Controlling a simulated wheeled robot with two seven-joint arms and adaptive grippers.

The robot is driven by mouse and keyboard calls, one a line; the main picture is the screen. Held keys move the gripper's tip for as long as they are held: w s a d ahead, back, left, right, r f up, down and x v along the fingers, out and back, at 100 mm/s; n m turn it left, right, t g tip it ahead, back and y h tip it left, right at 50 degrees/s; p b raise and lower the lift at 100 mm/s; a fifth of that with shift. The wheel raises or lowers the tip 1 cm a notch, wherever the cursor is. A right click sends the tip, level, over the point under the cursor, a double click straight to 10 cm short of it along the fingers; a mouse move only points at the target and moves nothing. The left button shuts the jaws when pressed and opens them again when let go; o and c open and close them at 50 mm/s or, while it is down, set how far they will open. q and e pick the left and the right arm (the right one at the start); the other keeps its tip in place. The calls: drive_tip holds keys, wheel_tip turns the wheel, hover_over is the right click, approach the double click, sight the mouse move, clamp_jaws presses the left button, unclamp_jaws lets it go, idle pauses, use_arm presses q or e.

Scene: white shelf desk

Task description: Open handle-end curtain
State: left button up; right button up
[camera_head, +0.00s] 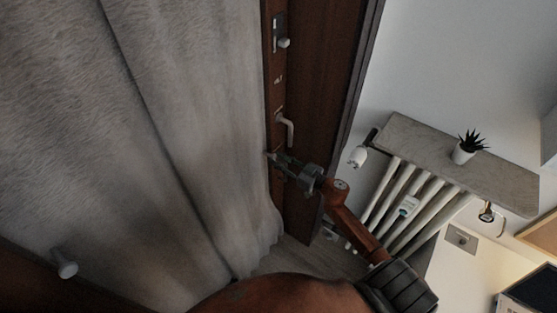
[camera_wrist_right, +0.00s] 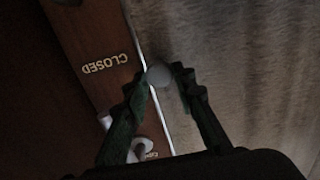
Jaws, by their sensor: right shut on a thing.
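A grey curtain (camera_head: 215,130) hangs over the left half of the head view. Its right edge lies along a dark brown wooden frame with a white handle (camera_head: 286,130). My right gripper (camera_head: 273,158) is at that curtain edge, just below the handle. In the right wrist view the curtain (camera_wrist_right: 255,70) fills the right side. My right gripper (camera_wrist_right: 165,82) is shut on a small pale round knob (camera_wrist_right: 158,76) at the curtain's edge, which sits between the fingertips. In the head view the fingers hide this knob. My left gripper is not in view.
Another pale knob (camera_head: 65,265) is at the lower left. A "CLOSED" label (camera_wrist_right: 107,63) is on the brown wood. To the right are a white radiator (camera_head: 405,205), a grey shelf (camera_head: 410,140) and a potted plant (camera_head: 463,153). Bare floor (camera_head: 310,258) shows below the frame.

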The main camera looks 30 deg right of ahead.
clamp_jaws()
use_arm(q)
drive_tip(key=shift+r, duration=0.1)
use_arm(e)
drive_tip(key=shift+a, duration=0.15)
